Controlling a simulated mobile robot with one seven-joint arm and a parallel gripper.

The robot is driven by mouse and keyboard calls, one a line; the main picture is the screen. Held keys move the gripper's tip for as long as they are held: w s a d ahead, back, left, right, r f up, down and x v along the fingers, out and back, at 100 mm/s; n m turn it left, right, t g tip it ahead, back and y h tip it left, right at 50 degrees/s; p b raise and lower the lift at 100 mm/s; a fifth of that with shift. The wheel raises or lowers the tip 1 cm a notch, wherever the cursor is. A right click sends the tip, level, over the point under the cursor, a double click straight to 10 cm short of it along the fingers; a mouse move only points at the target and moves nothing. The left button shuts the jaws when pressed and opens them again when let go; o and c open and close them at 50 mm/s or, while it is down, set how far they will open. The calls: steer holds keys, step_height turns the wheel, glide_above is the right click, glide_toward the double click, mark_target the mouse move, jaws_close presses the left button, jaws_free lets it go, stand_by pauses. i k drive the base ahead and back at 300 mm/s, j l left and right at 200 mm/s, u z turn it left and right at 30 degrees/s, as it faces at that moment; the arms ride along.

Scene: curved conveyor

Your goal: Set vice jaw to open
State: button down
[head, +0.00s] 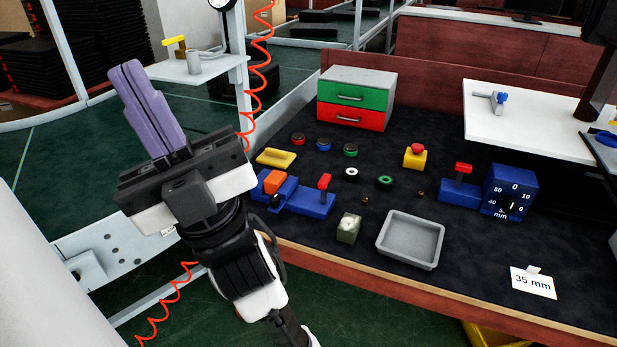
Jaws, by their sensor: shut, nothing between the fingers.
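My gripper (128,70) is raised at the left of the head view, left of the workbench and apart from everything on it. Its two long purple fingers point up and are closed together with nothing between them. A low blue fixture with an orange block (273,181) lies on the bench's dark mat at the front left and looks like the vice. A red-topped lever (324,182) stands upright on the blue base at its right. I cannot tell how wide the jaw gap is.
A yellow piece (276,157) lies behind the fixture. A pale block (349,228) and a grey tray (410,240) are in front to the right. Another blue base with a red lever (462,168), a blue dial (510,192) and a 35 mm card (533,283) are farther right.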

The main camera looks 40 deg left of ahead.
mark_target(276, 202)
steer(key=i+l+u, duration=0.1)
steer(key=i+u, duration=0.25)
steer(key=i+l+u, duration=0.15)
steer(key=u, duration=0.25)
steer(key=i+l+u, duration=0.2)
steer(key=u, duration=0.15)
